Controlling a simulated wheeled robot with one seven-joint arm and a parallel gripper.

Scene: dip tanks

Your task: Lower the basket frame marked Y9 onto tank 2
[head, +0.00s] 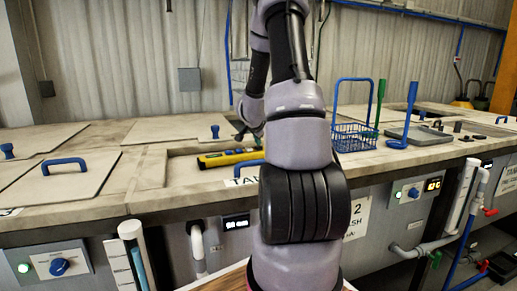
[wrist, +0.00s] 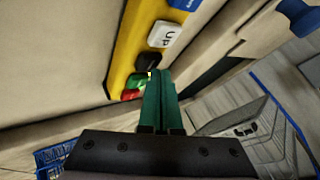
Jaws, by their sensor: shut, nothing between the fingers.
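A blue wire basket (head: 353,136) with a tall hoop handle stands on the bench right of my arm. I cannot read a Y9 mark on it. Blue wire mesh also shows at the lower left of the wrist view (wrist: 55,155). A front plate with a "2" (head: 357,217) is partly hidden by my arm, as is the tank top behind it. A yellow control box (head: 230,157) lies on the bench. In the wrist view it has white, black, red and green buttons (wrist: 133,88). My gripper (wrist: 160,76) is shut and empty, its tips beside these buttons; contact is unclear.
Closed tank lids with blue handles (head: 65,166) cover the left. Pipes (head: 462,195) and dials (head: 59,267) line the bench front.

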